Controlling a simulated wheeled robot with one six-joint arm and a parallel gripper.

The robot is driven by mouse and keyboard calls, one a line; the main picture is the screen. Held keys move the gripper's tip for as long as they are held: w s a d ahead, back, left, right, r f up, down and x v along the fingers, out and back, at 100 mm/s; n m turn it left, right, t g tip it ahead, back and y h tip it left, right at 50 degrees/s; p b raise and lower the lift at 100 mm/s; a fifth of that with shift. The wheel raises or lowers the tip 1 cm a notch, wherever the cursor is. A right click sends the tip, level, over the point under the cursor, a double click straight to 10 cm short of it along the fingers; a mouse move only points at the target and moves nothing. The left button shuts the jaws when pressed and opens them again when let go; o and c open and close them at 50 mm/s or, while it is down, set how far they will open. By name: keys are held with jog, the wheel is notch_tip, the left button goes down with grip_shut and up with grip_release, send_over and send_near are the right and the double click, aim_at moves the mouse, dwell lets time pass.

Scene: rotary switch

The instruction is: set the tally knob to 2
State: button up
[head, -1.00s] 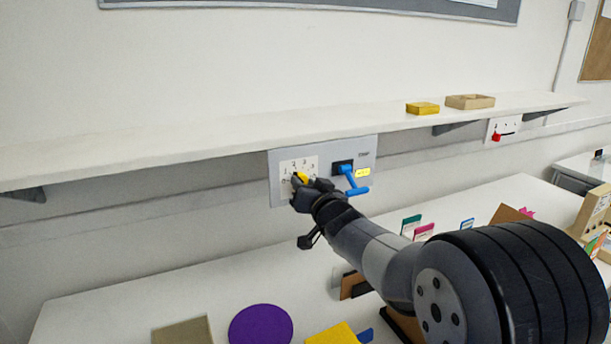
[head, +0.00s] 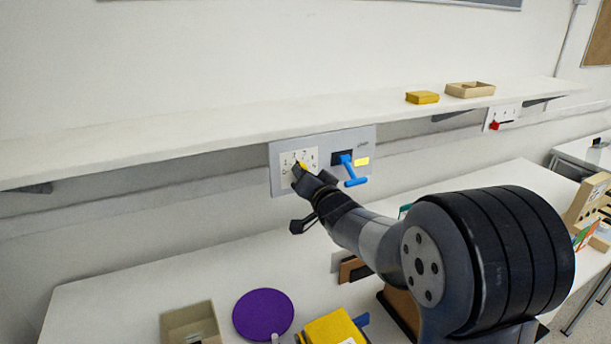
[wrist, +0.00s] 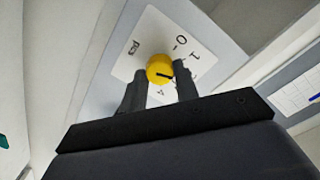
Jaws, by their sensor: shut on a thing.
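The tally knob (wrist: 159,69) is yellow and round with a dark pointer line. It sits on a white dial plate (wrist: 151,33) with printed marks; a 0 and a 1 are readable in the wrist view. The line points to the right in that view, and I cannot tell which number it meets. My gripper (wrist: 160,83) is shut on the knob, with one dark finger on each side. In the head view the gripper (head: 299,174) covers most of the knob and the lower part of the dial.
A blue lever handle (head: 352,174) and a yellow label (head: 362,161) are right of the dial on the same grey panel (head: 326,142). A white shelf (head: 220,122) runs just above. A purple disc (head: 263,314) and a tan box (head: 190,322) are on the table below.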

jog(key=o, duration=1)
jog(key=shift+c, duration=0.2)
jog(key=shift+s, duration=0.1)
jog(key=b+v, duration=0.1)
jog(key=v, duration=0.9)
jog(key=shift+s+d, duration=0.2)
jog(key=shift+s, duration=0.1)
jog(key=shift+w, duration=0.1)
jog(key=x, duration=1)
jog(key=shift+w+a+p, duration=0.2)
jog(key=shift+w+p, duration=0.1)
jog(key=shift+p, duration=0.15)
jog(key=shift+s, duration=0.1)
